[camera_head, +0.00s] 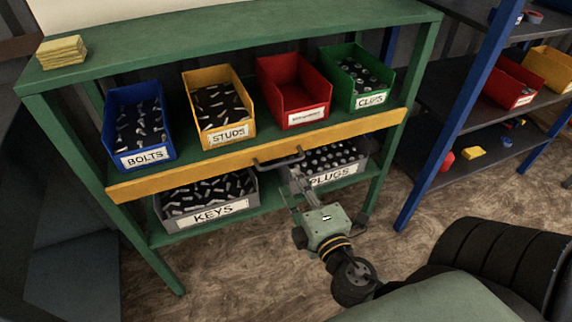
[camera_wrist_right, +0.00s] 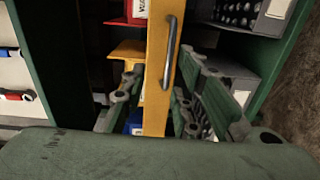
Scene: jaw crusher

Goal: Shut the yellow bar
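The yellow bar (camera_head: 160,181) runs across the front of the green shelf unit, at the height of the middle shelf. A dark grey handle (camera_head: 278,163) sits on its middle. In the right wrist view the bar (camera_wrist_right: 156,95) stands upright in the picture with its handle (camera_wrist_right: 169,50) on its right side. My right gripper (camera_head: 290,183) is just below and in front of the handle. In the wrist view its fingers (camera_wrist_right: 165,90) are spread, one on each side of the bar, with nothing gripped. Contact with the handle cannot be told. My left gripper is out of view.
Blue (camera_head: 140,125), yellow (camera_head: 219,108), red (camera_head: 293,92) and green (camera_head: 357,78) bins stand on the middle shelf behind the bar. Grey KEYS (camera_head: 212,215) and PLUGS (camera_head: 332,179) bins sit below. A blue-framed rack (camera_head: 458,115) stands at right.

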